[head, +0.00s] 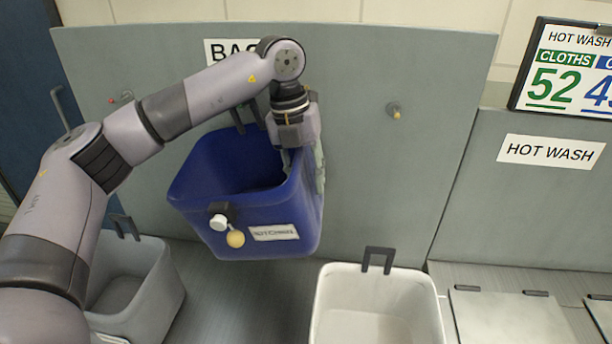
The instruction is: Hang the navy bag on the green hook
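The navy bag (250,210) is a deep blue open-topped bin with two black hanging hooks at its back rim. It is tilted, in front of the grey panel and above the counter. My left gripper (301,160) points down at its right rim, with a finger on the inner side and the other largely hidden. It appears shut on that rim, holding the bag up. No green hook can be made out; part of the panel is hidden behind my arm and the bag. My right gripper is out of view.
Below stand a grey bin (160,290) and a white bin (425,300). A sign (565,75) and lidded counter (510,315) are at right.

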